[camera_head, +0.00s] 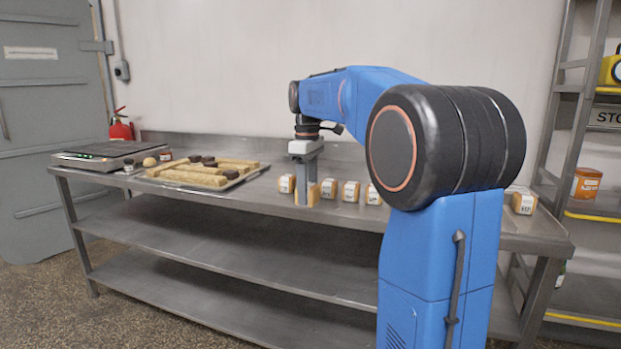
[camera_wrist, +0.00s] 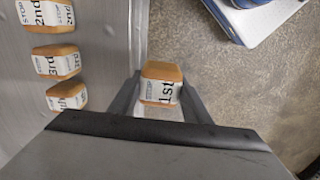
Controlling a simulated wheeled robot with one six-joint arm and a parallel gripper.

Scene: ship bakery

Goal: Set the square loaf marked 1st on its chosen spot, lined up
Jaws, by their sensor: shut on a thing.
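The square loaf marked 1st (camera_wrist: 162,84) is a small tan block with a white label. My gripper (camera_wrist: 160,96) is shut on it, with one finger on each side. In the wrist view the loaf shows against the floor, just past the counter's front edge. In the head view my gripper (camera_head: 307,178) points down at the front of the steel counter (camera_head: 255,199), among small labelled loaves. The loaf's underside is hidden, and I cannot tell its height over the counter. No marked spot for it is clear in either view.
Loaves marked 2nd (camera_wrist: 47,14), 3rd (camera_wrist: 56,62) and another (camera_wrist: 66,97) stand in a row on the counter. A tray (camera_head: 240,181) of long loaves and a flat scale (camera_head: 75,161) are left. Another loaf (camera_head: 524,203) stands far right.

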